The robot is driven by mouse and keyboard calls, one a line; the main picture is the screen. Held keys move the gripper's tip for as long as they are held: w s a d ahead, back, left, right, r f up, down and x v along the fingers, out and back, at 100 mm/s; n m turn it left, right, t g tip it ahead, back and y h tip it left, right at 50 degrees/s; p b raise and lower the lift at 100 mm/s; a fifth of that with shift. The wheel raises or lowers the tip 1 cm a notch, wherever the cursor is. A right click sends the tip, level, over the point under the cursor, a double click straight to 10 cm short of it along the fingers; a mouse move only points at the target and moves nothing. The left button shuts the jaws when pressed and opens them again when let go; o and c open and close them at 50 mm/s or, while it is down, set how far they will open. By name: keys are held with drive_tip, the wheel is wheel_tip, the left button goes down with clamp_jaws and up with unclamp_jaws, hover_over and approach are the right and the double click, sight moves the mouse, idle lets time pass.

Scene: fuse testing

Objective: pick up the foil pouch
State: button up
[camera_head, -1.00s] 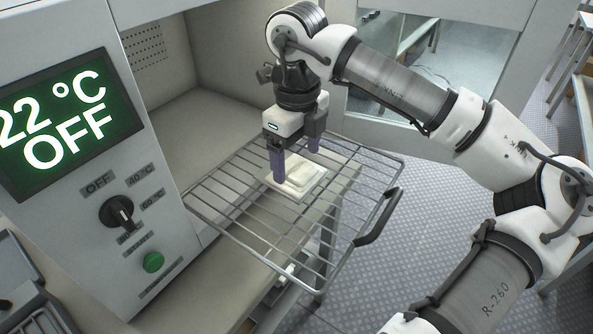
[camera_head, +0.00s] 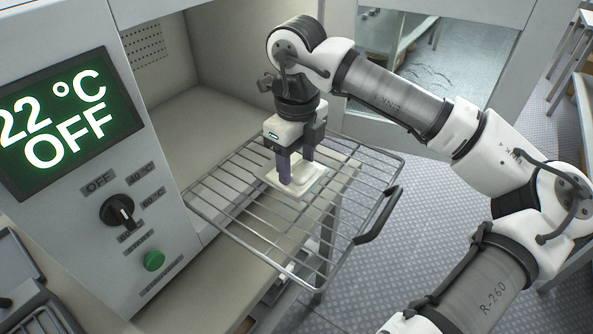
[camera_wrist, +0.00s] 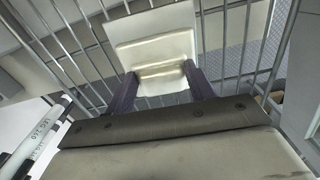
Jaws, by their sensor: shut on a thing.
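The foil pouch (camera_wrist: 158,74) is a small pale, yellowish-silver packet. In the wrist view my gripper (camera_wrist: 160,83) has a fingertip at each side of the pouch. The pouch looks still at pad level; whether it is clear of the pad cannot be told. In the head view the fingers partly hide it.
The wire rack (camera_head: 230,212) with a dark handle (camera_head: 378,216) juts out from the open chamber (camera_head: 215,115). At left stands a control panel with a display (camera_head: 68,122) reading 22 °C OFF, a knob (camera_head: 117,211) and a green button (camera_head: 154,261). The rack's front is bare.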

sight(297, 166)
idle(0.4)
drive_tip(key=shift+r+p, duration=1.9)
drive_tip(key=shift+r, duration=1.65)
